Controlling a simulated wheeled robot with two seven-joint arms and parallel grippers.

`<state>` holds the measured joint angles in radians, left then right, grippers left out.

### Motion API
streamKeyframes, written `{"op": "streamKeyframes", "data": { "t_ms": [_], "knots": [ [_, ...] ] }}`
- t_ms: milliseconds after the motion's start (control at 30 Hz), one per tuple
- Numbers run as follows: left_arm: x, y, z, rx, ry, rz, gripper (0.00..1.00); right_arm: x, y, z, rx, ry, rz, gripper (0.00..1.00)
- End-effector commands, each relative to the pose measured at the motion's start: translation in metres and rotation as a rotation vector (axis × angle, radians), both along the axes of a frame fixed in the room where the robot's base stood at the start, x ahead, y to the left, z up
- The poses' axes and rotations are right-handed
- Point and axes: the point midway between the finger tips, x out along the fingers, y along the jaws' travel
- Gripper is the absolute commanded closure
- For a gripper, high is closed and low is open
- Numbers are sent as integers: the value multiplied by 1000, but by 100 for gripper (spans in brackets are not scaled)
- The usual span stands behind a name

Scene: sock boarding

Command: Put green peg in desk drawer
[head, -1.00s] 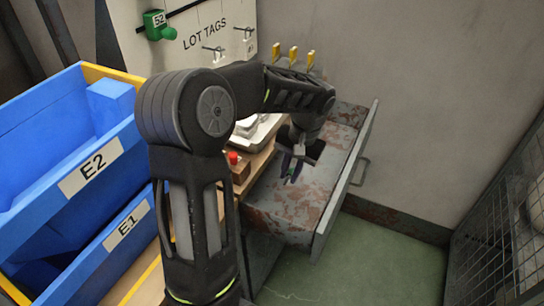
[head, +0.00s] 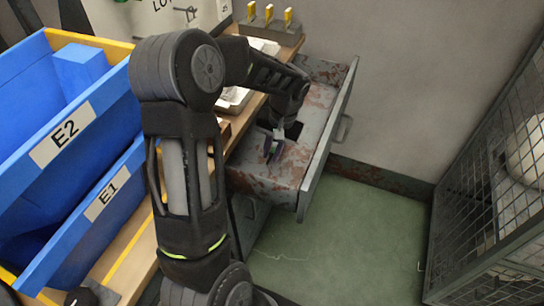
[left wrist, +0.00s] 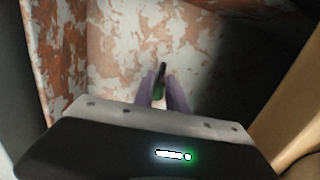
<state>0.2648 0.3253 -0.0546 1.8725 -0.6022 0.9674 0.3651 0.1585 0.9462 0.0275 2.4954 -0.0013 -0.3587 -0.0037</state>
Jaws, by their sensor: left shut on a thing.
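The desk drawer (head: 290,168) is pulled open, its grey inside patched with rust. My left gripper (head: 272,152) points down over the open drawer, with its purple fingers within the drawer's outline. In the left wrist view the fingers (left wrist: 162,94) are shut on the green peg (left wrist: 159,91), whose dark end sticks out past the fingertips. The rusty drawer surface (left wrist: 130,42) lies beyond it. I cannot tell whether the peg touches the drawer. My right gripper is not in view.
Blue bins marked E2 (head: 62,143) and E1 (head: 98,200) stand at the left. A block with yellow pegs (head: 270,32) sits at the back of the desk. A wire cage (head: 490,200) stands at the right. Green floor (head: 360,240) is clear between.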

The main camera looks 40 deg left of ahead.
Motion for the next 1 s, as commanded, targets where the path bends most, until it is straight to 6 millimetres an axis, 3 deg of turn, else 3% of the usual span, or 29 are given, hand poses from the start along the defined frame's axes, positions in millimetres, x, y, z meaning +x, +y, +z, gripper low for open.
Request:
{"op": "streamKeyframes", "data": {
  "t_ms": [133, 567, 600, 833, 1000],
  "knots": [
    [-1, 0, -21, 0, 2, 0, 100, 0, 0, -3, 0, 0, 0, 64],
    [0, 0, -27, 0, 0, 0, 100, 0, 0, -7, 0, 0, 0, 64],
    [0, 0, -25, 0, -1, 0, 80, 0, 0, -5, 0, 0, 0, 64],
    [0, 0, -25, 0, 0, 0, 61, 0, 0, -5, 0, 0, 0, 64],
    [0, 0, -26, 0, 1, 0, 61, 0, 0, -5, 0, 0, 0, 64]
  ]
}}
